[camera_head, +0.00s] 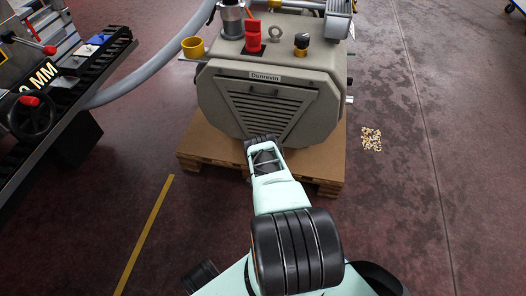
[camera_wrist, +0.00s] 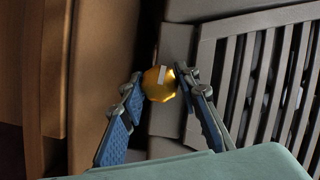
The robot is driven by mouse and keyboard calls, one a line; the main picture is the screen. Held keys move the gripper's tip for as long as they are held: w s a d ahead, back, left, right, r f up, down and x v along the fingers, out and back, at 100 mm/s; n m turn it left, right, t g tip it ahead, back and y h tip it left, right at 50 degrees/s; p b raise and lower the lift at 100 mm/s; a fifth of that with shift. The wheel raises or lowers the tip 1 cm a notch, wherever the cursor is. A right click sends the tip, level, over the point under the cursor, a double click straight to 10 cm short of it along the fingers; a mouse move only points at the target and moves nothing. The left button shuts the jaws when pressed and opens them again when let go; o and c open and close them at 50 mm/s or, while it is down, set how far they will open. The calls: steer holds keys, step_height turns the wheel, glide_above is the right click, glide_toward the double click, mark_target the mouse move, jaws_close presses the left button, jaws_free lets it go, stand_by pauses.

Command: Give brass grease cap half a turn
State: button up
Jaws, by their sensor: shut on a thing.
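The brass grease cap (camera_wrist: 157,88) is a small faceted golden knob with a pale mark across its top. It sits on the lower edge of the grey pump housing, beside the slatted grille, in the wrist view. My gripper (camera_wrist: 160,78) has one finger on each side of the cap and is shut on it. The right fingertip overlaps the cap's edge. In the head view my arm reaches to the lower front of the pump (camera_head: 220,105), and the arm hides the cap and the fingers.
The pump stands on a wooden pallet (camera_head: 325,178) on a dark red floor. A red valve (camera_head: 253,35), a yellow cup (camera_head: 193,47) and a black-and-yellow knob (camera_head: 301,42) are on top. A machine with a handwheel (camera_head: 32,116) stands left. Brown bits (camera_head: 371,139) lie right.

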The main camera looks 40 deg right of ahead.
steer(key=shift+m+t, duration=0.3)
steer(key=shift+m, duration=0.2)
steer(key=o, duration=1.2)
steer(key=shift+c, duration=0.2)
